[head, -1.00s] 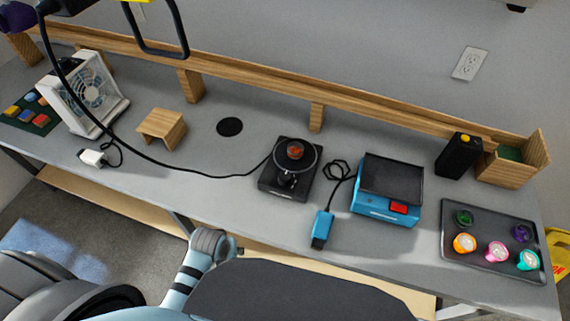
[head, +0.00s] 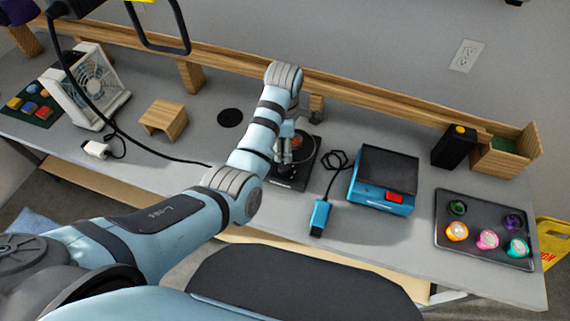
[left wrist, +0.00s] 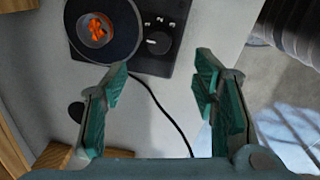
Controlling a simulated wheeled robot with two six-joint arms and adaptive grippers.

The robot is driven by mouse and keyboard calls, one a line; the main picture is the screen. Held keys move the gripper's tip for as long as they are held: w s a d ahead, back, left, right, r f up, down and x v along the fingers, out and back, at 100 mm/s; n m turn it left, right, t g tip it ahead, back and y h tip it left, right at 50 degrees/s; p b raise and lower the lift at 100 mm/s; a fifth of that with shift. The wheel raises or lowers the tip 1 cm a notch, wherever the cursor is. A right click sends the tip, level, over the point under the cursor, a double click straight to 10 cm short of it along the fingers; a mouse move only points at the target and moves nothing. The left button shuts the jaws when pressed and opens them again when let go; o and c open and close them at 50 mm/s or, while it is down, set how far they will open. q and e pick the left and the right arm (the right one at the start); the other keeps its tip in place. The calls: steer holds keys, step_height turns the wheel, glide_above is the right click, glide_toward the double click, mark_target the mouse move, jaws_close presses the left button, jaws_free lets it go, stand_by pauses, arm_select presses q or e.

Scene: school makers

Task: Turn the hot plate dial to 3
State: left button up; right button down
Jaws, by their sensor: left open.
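The black hot plate (head: 292,184) stands on the bench with its round plate on top. A small dish with orange-red pieces (left wrist: 96,29) sits on the round plate. The round dark dial (left wrist: 158,42) is on the base beside the plate, with pale markings around it; its setting is too small to read. My left gripper (head: 286,157) is over the hot plate in the head view and hides the dial there. In the left wrist view the gripper (left wrist: 163,68) has its teal fingers spread, empty, with the dial between and beyond the tips. My right gripper is not in view.
A blue box with a red switch (head: 394,197) and its blue plug (head: 320,216) lie right of the hot plate. A wooden stand (head: 163,119) and white fan (head: 92,86) are to the left. A tray of colored jars (head: 482,262) is at right. A black cable crosses the bench.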

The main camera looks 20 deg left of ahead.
mark_target(285, 166)
arm_select(q)
steer(key=f+b, duration=0.1)
steer(key=f, duration=0.3)
steer(key=f+b, duration=0.1)
steer(key=f, duration=0.3)
steer(key=w+f+b, duration=0.1)
steer(key=f, duration=0.2)
steer(key=shift+a+f, duration=0.1)
steer(key=shift+f, duration=0.3)
steer(key=shift+r, duration=0.1)
steer(key=c, duration=1.2)
